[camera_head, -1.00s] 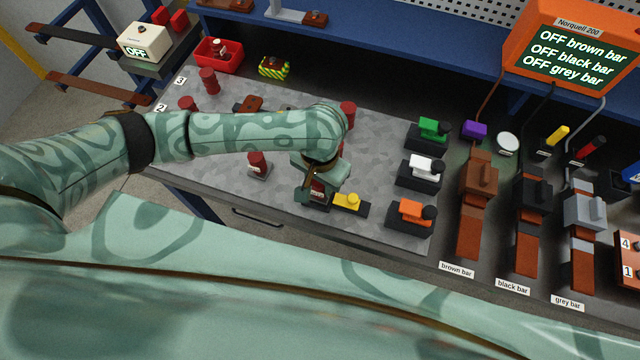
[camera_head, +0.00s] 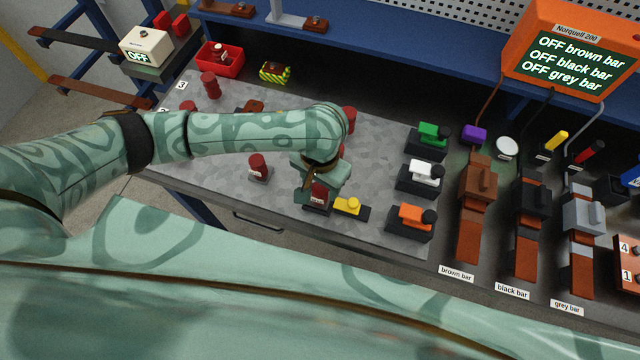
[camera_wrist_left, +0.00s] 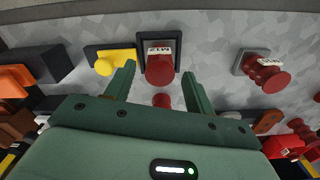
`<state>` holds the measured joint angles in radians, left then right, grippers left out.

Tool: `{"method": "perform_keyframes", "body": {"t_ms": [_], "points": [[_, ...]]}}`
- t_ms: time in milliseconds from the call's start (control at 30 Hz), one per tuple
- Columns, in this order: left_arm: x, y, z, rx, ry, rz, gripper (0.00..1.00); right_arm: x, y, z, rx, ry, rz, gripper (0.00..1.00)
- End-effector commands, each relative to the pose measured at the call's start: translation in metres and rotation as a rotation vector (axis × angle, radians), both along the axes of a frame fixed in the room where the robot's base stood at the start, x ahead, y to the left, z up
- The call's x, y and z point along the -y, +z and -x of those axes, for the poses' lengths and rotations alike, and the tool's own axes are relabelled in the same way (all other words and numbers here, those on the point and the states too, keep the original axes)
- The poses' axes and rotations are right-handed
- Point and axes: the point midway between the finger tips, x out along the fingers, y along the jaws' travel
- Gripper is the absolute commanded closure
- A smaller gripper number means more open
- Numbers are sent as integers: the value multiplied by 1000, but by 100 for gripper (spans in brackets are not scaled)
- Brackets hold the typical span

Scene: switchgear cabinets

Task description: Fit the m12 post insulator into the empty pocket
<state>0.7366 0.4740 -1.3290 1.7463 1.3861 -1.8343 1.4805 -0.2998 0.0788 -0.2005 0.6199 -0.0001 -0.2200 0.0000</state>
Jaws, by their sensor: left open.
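A dark red post insulator (camera_wrist_left: 159,68) with a white label that appears to read M12 stands in a dark square pocket (camera_wrist_left: 175,38). It also shows in the head view (camera_head: 318,197), partly hidden by my left gripper. My left gripper (camera_wrist_left: 160,80) is open, its two fingers on either side of this insulator, with small gaps visible. It also shows in the head view (camera_head: 316,188). A second labelled red insulator (camera_head: 259,168) stands on a grey square base, and in the wrist view (camera_wrist_left: 267,74) to the right. My right gripper is not in view.
A yellow part (camera_head: 348,206) on a dark base sits close beside the pocket. Orange (camera_head: 411,215), white (camera_head: 418,174) and green (camera_head: 430,134) parts stand to the right. A red tray (camera_head: 220,60) is at the back left. My left arm hides some of the mat.

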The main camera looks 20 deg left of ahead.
Motion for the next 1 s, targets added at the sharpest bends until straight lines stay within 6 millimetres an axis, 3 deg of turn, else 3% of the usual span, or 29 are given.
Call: {"method": "perform_keyframes", "body": {"t_ms": [33,200,400,1000], "points": [[0,18,-1,4,-1,2,46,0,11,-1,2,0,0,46],[1,60,-1,4,-2,1,46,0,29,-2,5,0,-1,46],[0,89,0,1,0,0,46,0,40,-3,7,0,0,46],[1,95,1,-2,0,0,46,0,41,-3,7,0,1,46]]}}
